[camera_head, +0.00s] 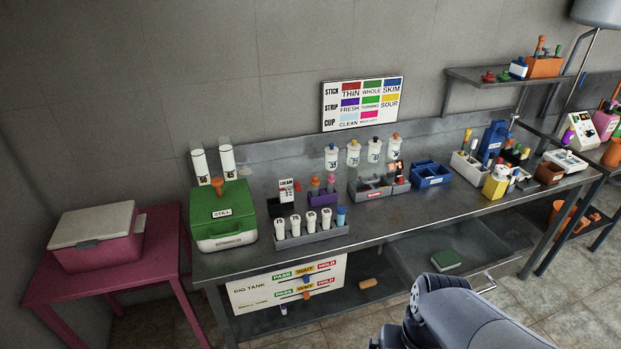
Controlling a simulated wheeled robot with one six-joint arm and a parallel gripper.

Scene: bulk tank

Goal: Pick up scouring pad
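A dark green rectangular pad (447,259), which looks like the scouring pad, lies flat in a wide grey metal tray or drawer (400,256) under the bench, right of centre in the head view. Its top is green with a paler edge below. My dark grey arm rises from the bottom edge just in front and left of the pad. My gripper's fingers do not show, so what they hold cannot be seen.
The steel bench (400,215) overhangs the tray and carries several racks and bottles. A tan block (368,284) lies left of the tray, near a white labelled board (290,286). A pink table (110,265) stands at left. The tray around the pad looks clear.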

